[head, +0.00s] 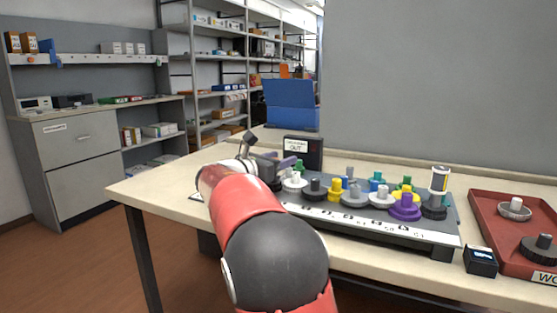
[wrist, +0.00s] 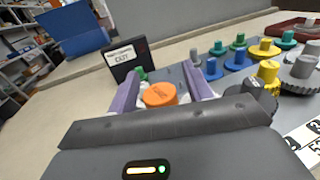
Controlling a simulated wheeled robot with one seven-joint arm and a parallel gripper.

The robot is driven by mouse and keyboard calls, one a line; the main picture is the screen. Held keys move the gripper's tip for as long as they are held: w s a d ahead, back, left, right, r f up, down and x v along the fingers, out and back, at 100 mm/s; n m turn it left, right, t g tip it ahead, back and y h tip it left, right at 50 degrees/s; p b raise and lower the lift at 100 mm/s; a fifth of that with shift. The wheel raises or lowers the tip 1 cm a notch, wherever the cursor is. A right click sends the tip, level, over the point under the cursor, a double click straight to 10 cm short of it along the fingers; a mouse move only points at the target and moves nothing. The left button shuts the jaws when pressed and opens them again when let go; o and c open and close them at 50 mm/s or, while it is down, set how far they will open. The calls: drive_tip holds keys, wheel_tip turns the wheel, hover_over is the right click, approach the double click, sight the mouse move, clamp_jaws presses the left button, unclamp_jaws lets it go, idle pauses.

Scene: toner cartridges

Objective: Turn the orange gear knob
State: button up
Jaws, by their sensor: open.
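The orange gear knob (wrist: 159,94) shows in the wrist view, with its round orange top between the two purple fingers of my gripper (wrist: 161,74). The fingers stand apart, one on each side of the knob, with what looks like a gap on both sides. The knob's lower part and teeth are hidden by my gripper's body. In the head view my gripper (head: 283,167) is at the left end of the dark gear board (head: 425,232). The orange knob is hidden there behind my arm and gripper.
Several coloured gear knobs crowd the board to the right, including a white gear (head: 294,184) and a purple one (head: 405,207). A black sign box (head: 303,152) stands behind the board. A red tray (head: 485,222) and a small black box (head: 480,261) lie at the right.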

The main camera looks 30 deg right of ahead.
drive_tip(key=c, duration=1)
drive_tip(key=shift+o, duration=0.2)
drive_tip(key=n+t+y+b, duration=0.1)
drive_tip(key=n+t+b, duration=0.1)
drive_tip(key=t, duration=0.1)
drive_tip(key=shift+w+f+n+t+y+b, duration=0.1)
drive_tip(key=shift+f+n+t+y+b, duration=0.05)
drive_tip(key=shift+n+t+y+b, duration=0.2)
drive_tip(key=shift+w+a+n+t+y+b, duration=0.1)
drive_tip(key=shift+w+n+t+y+b, duration=0.05)
drive_tip(key=shift+n+t+y+b, duration=0.6)
drive_tip(key=shift+w+a+r+t+y, duration=0.1)
drive_tip(key=shift+a+r+t+y, duration=0.15)
drive_tip(key=shift+t, duration=0.25)
drive_tip(key=shift+d, duration=0.1)
drive_tip(key=o, duration=1)
drive_tip(key=shift+c, duration=0.2)
drive_tip(key=shift+f, duration=0.1)
drive_tip(key=b+v, duration=0.1)
drive_tip(key=v, duration=0.6)
drive_tip(key=shift+s+a, duration=0.3)
